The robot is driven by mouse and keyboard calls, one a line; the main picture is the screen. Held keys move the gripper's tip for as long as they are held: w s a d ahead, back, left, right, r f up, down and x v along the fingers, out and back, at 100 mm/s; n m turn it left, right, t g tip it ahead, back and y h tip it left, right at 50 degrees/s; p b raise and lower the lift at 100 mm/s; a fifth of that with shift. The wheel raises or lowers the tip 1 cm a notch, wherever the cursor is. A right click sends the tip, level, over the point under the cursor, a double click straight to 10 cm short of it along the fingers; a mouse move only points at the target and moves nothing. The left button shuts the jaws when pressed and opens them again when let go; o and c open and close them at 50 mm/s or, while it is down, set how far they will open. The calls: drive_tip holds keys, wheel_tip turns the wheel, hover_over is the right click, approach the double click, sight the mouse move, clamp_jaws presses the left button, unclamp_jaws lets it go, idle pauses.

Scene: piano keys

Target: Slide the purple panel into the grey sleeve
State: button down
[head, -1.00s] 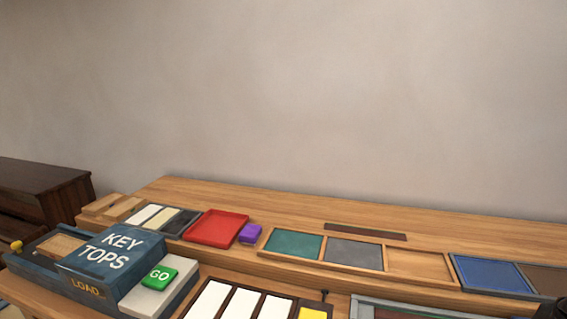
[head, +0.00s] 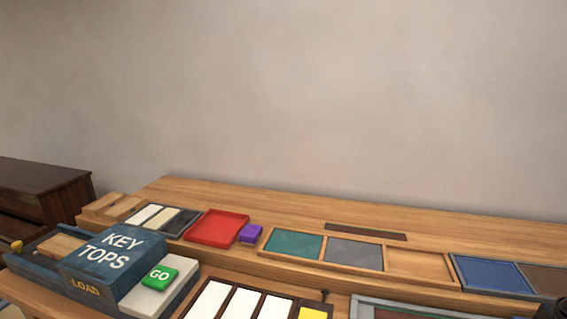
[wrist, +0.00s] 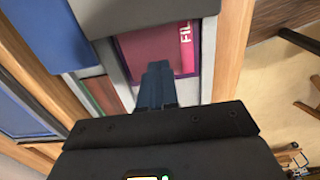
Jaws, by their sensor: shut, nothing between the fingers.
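In the wrist view, the purple panel (wrist: 163,48) lies flat in a pale grey channel. The panel and sleeve cannot be made out in the head view.
In the head view, a red tray (head: 216,228), a small purple block (head: 250,234) and the KEY TOPS box (head: 112,256) stand on the bench.

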drive_tip(key=shift+f+b, duration=0.5)
drive_tip(key=shift+f, duration=0.25)
idle(0.3)
drive_tip(key=shift+d, duration=0.1)
drive_tip(key=shift+s+d+r, duration=0.1)
drive_tip(key=shift+s+d, duration=0.1)
drive_tip(key=shift+d, duration=0.4)
wheel_tip(320, 180, up, 7)
drive_tip(key=p, duration=0.5)
drive_tip(key=shift+p, duration=0.35)
drive_tip(key=shift+a, duration=0.1)
